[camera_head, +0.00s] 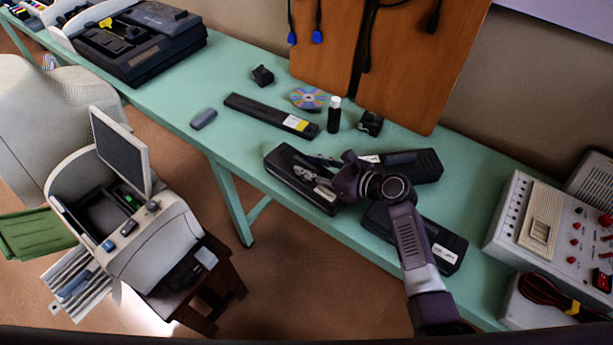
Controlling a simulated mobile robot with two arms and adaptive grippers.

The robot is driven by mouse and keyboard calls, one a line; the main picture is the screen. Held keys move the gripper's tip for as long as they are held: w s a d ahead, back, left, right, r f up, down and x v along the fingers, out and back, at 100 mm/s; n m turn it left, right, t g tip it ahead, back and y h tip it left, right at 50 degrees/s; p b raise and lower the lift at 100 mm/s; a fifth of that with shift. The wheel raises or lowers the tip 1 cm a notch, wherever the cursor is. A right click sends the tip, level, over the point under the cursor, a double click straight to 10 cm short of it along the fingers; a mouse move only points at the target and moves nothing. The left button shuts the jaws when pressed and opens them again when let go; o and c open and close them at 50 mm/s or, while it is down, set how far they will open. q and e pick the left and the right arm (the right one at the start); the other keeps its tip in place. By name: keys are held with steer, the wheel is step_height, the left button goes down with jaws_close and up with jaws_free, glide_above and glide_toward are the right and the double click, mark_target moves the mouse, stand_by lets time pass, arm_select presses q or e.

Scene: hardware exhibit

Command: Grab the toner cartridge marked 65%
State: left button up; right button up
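Several dark cartridges lie on the teal table: a long thin one with a yellow and white label (270,115), a boxy one (290,188), one behind my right gripper (415,165), and one under my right forearm (445,248). The labels are too small to read, so I cannot tell which is marked 65%. My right gripper (308,168) is over the boxy cartridge, its fingers apart and pointing left. I cannot tell whether they touch it. The gripper and wrist hide part of that cartridge and the one behind. My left gripper is not in view.
A disc (307,98), black bottle (334,115), small black blocks (262,76) and a grey piece (204,118) lie on the table (225,140). A printer (135,40) stands far left, an instrument box (550,235) right. A brown board (420,60) leans behind.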

steer(key=shift+w+a+f, duration=0.2)
steer(key=shift+w+a, duration=0.15)
steer(key=shift+a, duration=0.05)
steer(key=shift+c, duration=0.2)
jaws_close()
steer(key=shift+w+r, duration=0.1)
steer(key=shift+r, duration=0.05)
